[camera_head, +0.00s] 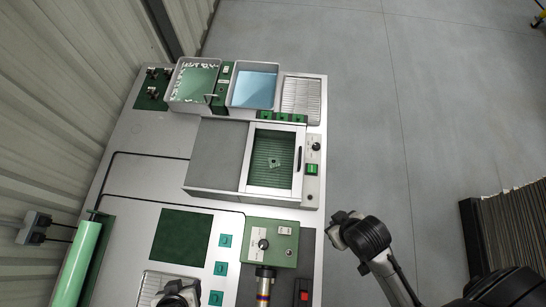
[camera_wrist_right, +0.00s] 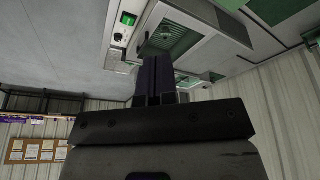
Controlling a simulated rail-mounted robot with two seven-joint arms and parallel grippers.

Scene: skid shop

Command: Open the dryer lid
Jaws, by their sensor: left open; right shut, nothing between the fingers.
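The dryer (camera_head: 217,155) is a grey box on the bench. Its lid (camera_head: 249,187) has a pale frame around a window with green ribbing behind it, and appears to lie flat and shut. A dark bar handle (camera_head: 299,158) runs along the lid's right side. The lid's window also shows in the right wrist view (camera_wrist_right: 174,38). My right gripper (camera_head: 340,228) is right of and nearer than the dryer, apart from it; its fingers (camera_wrist_right: 155,78) are together and empty, pointing toward the dryer. My left gripper (camera_head: 178,291) is open at the bottom edge, over the bench's near part.
Two trays stand behind the dryer, one white-speckled green (camera_head: 194,82) and one blue (camera_head: 254,88). A green control box (camera_head: 271,243) is in front. A green roller (camera_head: 78,262) lies at the left. The floor (camera_head: 365,110) right of the bench is clear; dark stacked material (camera_head: 505,225) stands farther right.

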